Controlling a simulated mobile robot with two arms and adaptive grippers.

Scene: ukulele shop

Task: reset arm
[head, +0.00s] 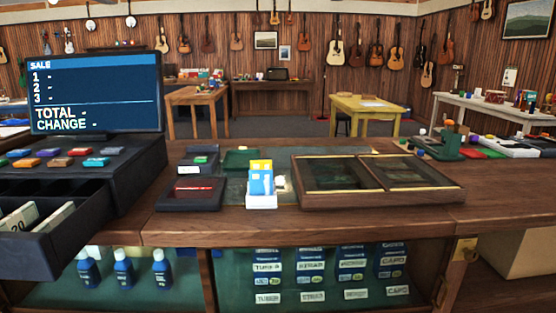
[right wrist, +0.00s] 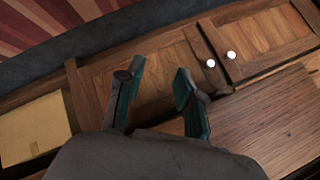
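My right gripper (right wrist: 160,100) shows in the right wrist view, its two dark fingers with green inner pads spread apart and nothing between them. It hangs in front of a wooden cabinet (right wrist: 150,75) with two white knobs and a wooden surface (right wrist: 265,125) at the lower right. Neither gripper shows in the head view, so my left gripper is out of sight.
A wooden counter (head: 340,223) spans the head view. It carries a register screen (head: 95,90), an open cash drawer (head: 50,240), a card holder (head: 261,200) and a glass-topped case (head: 330,175). Blue bottles (head: 123,270) and boxes stand on shelves below. A cardboard box (right wrist: 35,128) sits near my right gripper.

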